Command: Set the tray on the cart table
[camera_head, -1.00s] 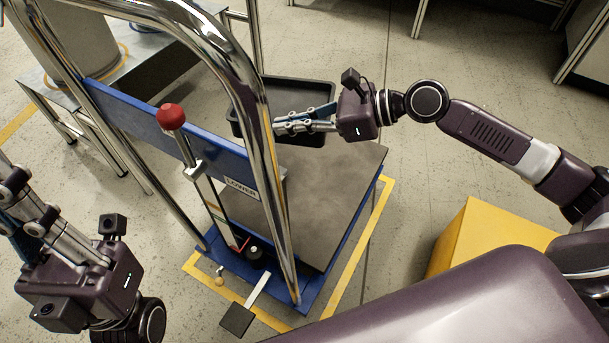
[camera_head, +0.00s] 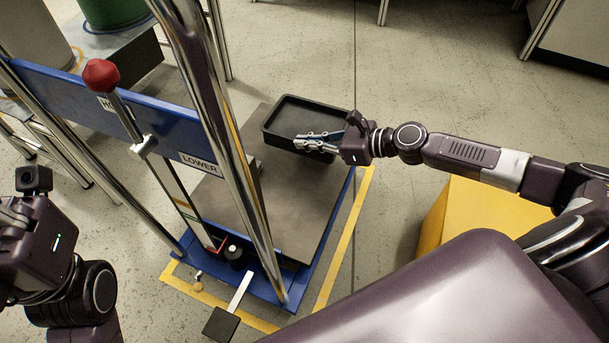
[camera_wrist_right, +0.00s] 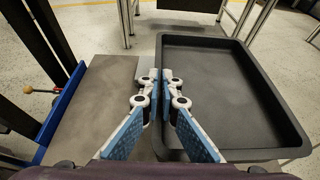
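The black tray (camera_head: 281,148) is level at the far end of the cart table (camera_head: 283,215), a dark flat platform. I cannot tell whether its base touches the table. In the right wrist view the empty tray (camera_wrist_right: 225,95) fills the right half, with the table (camera_wrist_right: 92,115) to its left. My right gripper (camera_head: 300,141) is at the tray's near side; its fingers (camera_wrist_right: 160,78) are close together on either side of the tray's wall, shut on it. My left gripper (camera_head: 8,215) is at the left edge of the head view, its fingers mostly cut off.
The cart has a blue crossbar (camera_head: 150,118), chrome posts (camera_head: 215,90), a red-knobbed lever (camera_head: 101,75) and a black pedal (camera_head: 221,324). A yellow block (camera_head: 480,215) stands at right. Open floor (camera_head: 440,60) lies beyond the tray.

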